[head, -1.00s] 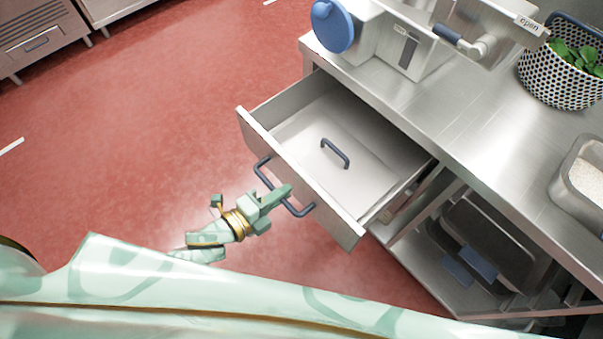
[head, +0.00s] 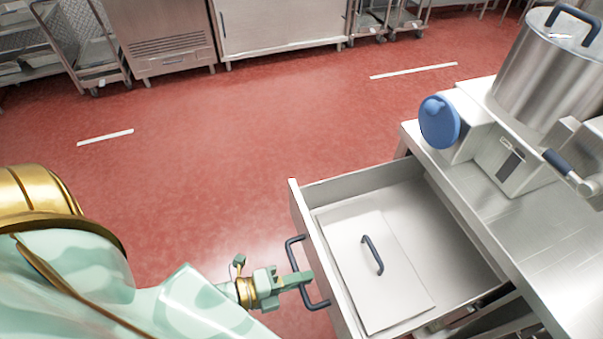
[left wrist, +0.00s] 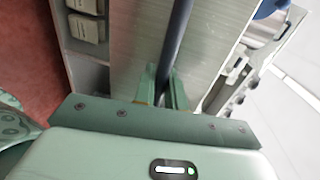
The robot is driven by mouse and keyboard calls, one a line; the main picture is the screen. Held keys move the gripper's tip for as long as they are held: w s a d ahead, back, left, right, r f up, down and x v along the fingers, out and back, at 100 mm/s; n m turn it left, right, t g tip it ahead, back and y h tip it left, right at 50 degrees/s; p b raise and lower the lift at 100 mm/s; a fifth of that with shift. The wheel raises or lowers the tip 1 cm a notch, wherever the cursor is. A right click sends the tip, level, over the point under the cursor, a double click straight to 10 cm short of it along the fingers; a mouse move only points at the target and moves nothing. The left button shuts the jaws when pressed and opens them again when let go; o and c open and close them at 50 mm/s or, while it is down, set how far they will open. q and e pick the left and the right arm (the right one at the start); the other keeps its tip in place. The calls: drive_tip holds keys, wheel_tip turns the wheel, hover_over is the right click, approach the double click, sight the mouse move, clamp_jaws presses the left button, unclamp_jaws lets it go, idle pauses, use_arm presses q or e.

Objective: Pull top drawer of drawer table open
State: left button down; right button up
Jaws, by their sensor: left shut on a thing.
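The top drawer (head: 309,222) of the steel drawer table (head: 470,195) stands pulled well out, its inside visible from above. A flat white lid (head: 350,262) with a dark handle lies in it. My left gripper (head: 300,279) is at the drawer's front, shut on the dark blue bar handle (head: 292,250). In the left wrist view the bar handle (left wrist: 178,40) runs between the two green fingers (left wrist: 161,88). My right gripper is not in view.
A machine with a blue round knob (head: 439,122) and a large steel pot (head: 550,65) stand on the tabletop. Steel cabinets (head: 280,25) and wheeled racks line the far side. The red floor left of the drawer is clear.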

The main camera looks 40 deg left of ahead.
use_arm(q)
drive_tip(key=c, duration=1.5)
unclamp_jaws()
drive_tip(key=shift+c, duration=0.2)
drive_tip(key=p+v, duration=0.1)
drive_tip(key=v, duration=1.5)
drive_tip(key=shift+p, duration=0.4)
drive_tip(key=shift+s+a, duration=0.1)
drive_tip(key=shift+s, duration=0.05)
